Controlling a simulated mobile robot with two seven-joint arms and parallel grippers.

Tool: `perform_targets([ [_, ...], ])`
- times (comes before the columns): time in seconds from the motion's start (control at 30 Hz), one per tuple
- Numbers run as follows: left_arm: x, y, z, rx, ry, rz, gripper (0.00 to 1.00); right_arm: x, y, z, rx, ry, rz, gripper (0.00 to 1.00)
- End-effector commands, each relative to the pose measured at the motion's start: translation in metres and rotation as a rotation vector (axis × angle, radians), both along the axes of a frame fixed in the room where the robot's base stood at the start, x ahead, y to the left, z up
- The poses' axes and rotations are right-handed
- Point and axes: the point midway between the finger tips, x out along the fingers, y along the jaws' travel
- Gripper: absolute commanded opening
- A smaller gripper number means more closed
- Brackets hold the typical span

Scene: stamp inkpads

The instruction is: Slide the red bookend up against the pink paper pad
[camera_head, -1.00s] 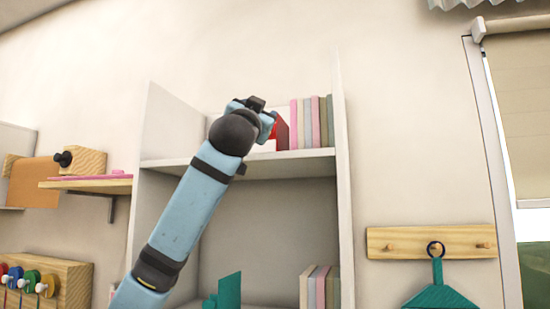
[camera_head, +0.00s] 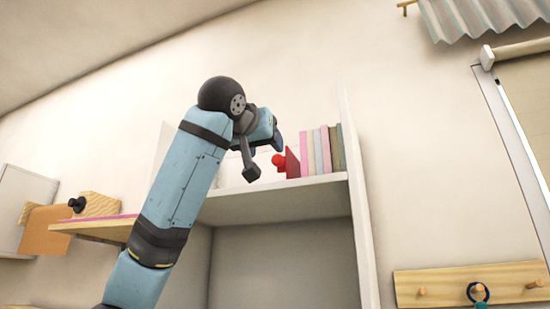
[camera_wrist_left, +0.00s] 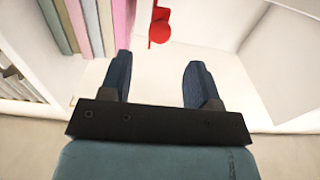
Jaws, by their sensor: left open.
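The red bookend (camera_head: 291,163) stands on the upper shelf, with a round red knob on its left side. In the left wrist view the bookend's knob (camera_wrist_left: 158,30) is beyond the gap between my fingers, and the pink pad (camera_wrist_left: 107,25) is to the left. My left gripper (camera_head: 264,157) is open and empty, left of the bookend and apart from the knob. My right gripper is out of view.
Several grey, pink and green pads (camera_head: 328,150) stand in a row to the right, by the shelf's side wall (camera_head: 352,165). The upper shelf board (camera_head: 285,198) is bare at its front. A wooden wall shelf (camera_head: 100,229) is at left.

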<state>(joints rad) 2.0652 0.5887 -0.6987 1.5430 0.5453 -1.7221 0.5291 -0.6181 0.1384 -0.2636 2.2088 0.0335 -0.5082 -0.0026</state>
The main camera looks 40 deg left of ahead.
Motion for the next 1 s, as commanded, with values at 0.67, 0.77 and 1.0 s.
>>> perform_targets([
  [0.67,0.063,0.016,0.0,0.0,-0.002,0.0,0.56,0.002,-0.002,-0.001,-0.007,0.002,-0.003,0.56],
  [0.77,0.063,0.016,0.0,0.0,-0.002,0.0,0.54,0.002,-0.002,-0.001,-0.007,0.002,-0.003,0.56],
  [1.0,0.063,0.016,0.0,0.0,-0.002,0.0,0.0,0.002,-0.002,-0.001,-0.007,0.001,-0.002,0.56],
])
